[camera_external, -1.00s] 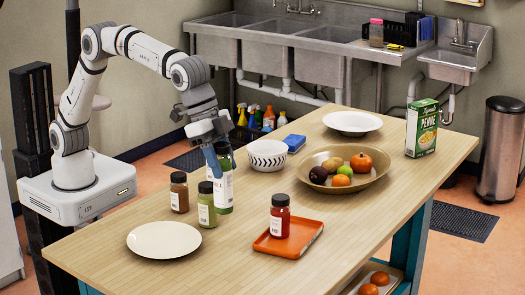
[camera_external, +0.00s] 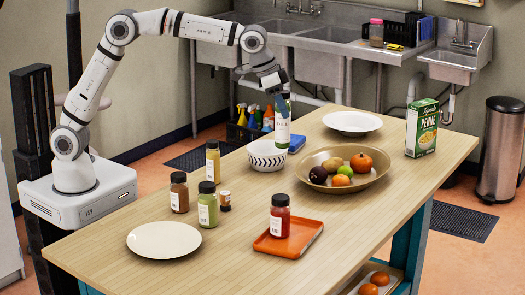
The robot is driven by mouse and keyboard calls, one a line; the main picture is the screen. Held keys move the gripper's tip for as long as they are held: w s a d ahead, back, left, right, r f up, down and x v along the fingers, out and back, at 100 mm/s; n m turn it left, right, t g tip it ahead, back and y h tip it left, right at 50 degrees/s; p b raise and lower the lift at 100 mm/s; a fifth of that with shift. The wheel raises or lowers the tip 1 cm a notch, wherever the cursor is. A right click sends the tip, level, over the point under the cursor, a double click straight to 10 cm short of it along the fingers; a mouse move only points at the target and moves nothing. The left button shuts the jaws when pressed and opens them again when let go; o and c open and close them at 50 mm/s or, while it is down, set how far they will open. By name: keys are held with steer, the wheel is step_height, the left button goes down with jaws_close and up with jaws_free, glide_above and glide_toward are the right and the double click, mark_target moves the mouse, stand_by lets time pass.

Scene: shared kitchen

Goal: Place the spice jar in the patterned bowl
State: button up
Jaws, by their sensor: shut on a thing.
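The bottle is upright at the bowl's right rim in the picture. I cannot tell whether its base touches the table.
Brown (camera_external: 179,194), green (camera_external: 207,207) and yellow (camera_external: 213,163) bottles stand around the spice jar. A blue sponge (camera_external: 297,143) lies right of the bowl. A fruit bowl (camera_external: 367,184), white plate (camera_external: 164,240) and orange tray with a red bottle (camera_external: 279,215) are nearby.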

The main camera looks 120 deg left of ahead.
steer(key=s+a+n+y, duration=0.1)
steer(key=s+a+n, duration=0.3)
steer(key=s+a, duration=1.2)
step_height(320, 180, down, 15)
steer(key=p, duration=0.1)
steer(key=shift+s+a+g, duration=0.15)
steer(key=shift+s+g, duration=0.05)
steer(key=shift+g, duration=0.2)
steer(key=shift+f, duration=0.1)
steer(key=shift+f, duration=0.15)
steer(key=o, duration=1.1)
steer(key=b+v, duration=0.2)
steer(key=v, duration=1)
steer(key=shift+r, duration=0.25)
